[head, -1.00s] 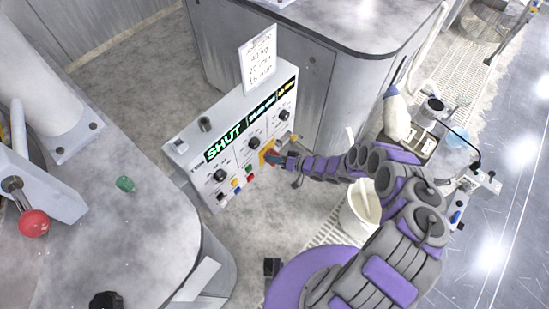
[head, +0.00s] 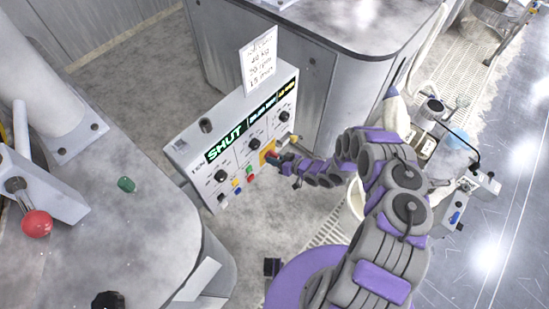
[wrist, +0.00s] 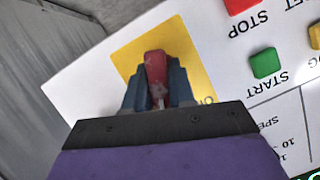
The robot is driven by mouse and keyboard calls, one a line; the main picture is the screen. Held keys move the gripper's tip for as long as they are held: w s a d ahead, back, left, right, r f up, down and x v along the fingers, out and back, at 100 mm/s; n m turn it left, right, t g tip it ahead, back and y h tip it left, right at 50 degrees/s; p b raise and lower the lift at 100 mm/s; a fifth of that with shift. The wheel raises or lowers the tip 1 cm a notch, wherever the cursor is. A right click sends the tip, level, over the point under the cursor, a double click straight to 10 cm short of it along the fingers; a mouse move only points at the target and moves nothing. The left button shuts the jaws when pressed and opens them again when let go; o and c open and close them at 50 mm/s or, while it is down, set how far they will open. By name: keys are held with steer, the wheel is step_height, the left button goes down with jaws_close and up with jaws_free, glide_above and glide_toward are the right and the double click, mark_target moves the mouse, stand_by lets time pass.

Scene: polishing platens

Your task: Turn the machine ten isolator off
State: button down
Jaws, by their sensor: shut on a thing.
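The machine's control panel (head: 210,160) stands in the middle of the head view, with a lit display reading SHUT, black knobs and coloured buttons. The isolator is a red handle (wrist: 156,68) on a yellow plate (wrist: 186,45) in the wrist view; the yellow plate also shows at the panel's right end in the head view (head: 266,150). My gripper (wrist: 158,85) is shut on the red handle, its dark blue-grey fingers on both sides of it. Part of an "ON" label shows beside the handle; the rest of the plate's lettering is hidden by my gripper.
A red STOP button (wrist: 240,4) and a green START button (wrist: 266,63) sit close to the handle. A card (head: 259,58) stands on top of the panel. A grey platen table (head: 150,235) with a red ball knob (head: 37,223) is at left.

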steer(key=shift+n+t+h+p, duration=0.4)
steer(key=shift+n+h+p, duration=0.25)
steer(key=shift+n, duration=0.35)
steer(key=shift+f+n+t+h, duration=0.1)
steer(key=shift+n+t+h, duration=0.35)
steer(key=shift+n+t, duration=0.55)
steer(key=n+t+b, duration=0.1)
steer(key=n, duration=0.1)
steer(key=shift+s+f+n+h, duration=0.1)
steer(key=shift+n+h, duration=0.2)
steer(key=shift+h, duration=0.1)
steer(key=shift+n+t+b, duration=0.6)
steer(key=shift+n+b, duration=0.15)
steer(key=shift+n, duration=0.25)
steer(key=c, duration=1)
jaws_free()
steer(key=shift+c, duration=0.2)
steer(key=v, duration=1.7)
steer(key=shift+s+r, duration=0.2)
steer(key=shift+s, duration=0.05)
